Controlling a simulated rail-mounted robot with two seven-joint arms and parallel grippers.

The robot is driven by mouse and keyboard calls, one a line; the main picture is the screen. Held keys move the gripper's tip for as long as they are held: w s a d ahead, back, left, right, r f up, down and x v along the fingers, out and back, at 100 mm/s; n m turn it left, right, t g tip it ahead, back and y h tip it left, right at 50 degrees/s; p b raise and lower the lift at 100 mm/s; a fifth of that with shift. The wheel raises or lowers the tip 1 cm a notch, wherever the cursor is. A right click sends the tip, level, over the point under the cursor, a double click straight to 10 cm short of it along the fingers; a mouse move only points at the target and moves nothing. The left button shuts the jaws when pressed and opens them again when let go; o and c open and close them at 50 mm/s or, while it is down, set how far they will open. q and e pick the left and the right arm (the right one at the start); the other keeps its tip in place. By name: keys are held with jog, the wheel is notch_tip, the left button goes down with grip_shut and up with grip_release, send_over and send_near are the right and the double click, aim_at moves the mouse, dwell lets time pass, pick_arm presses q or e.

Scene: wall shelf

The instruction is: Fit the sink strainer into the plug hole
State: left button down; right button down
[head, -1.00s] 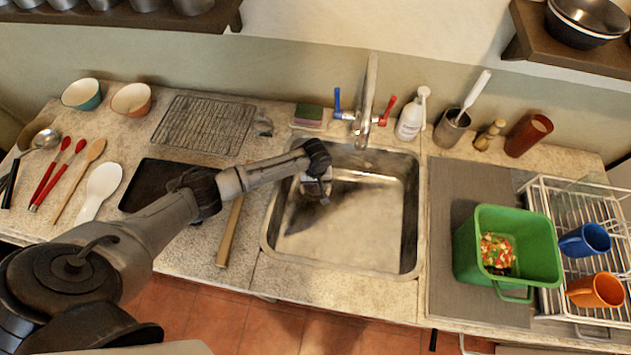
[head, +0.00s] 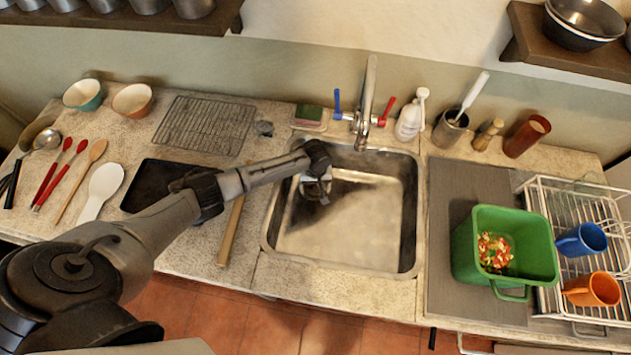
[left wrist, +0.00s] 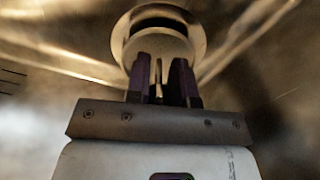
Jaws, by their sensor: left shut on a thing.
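The sink basin (head: 350,238) is a steel bowl set in the counter. My left gripper (head: 320,196) points down inside the basin, toward its back left. In the left wrist view my left gripper (left wrist: 160,82) is shut on the sink strainer (left wrist: 158,50), a pale round piece at the fingertips. Behind it shows the plug hole (left wrist: 198,28), a metal ring with a dark inside. The strainer overlaps the ring in this view; I cannot tell whether it touches it or is above it. In the head view the gripper hides the strainer and hole. My right gripper is not in view.
The tap (head: 366,100) stands behind the basin. A wooden-handled tool (head: 231,230) and a black tray (head: 160,180) lie left of it. A green tub (head: 470,262) and a dish rack (head: 575,200) stand to the right. The front of the basin is empty.

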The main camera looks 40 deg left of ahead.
pick_arm(q)
jog(key=shift+p, duration=0.4)
jog(key=shift+f, duration=0.2)
dwell(0.4)
jog(key=shift+f+b, duration=0.75)
jog(key=shift+f, duration=0.25)
jog(key=c, duration=0.9)
grip_release()
jog(key=shift+r, duration=0.1)
notch_tip(320, 180, up, 14)
jog(key=p, duration=0.3)
jog(key=shift+p, duration=0.3)
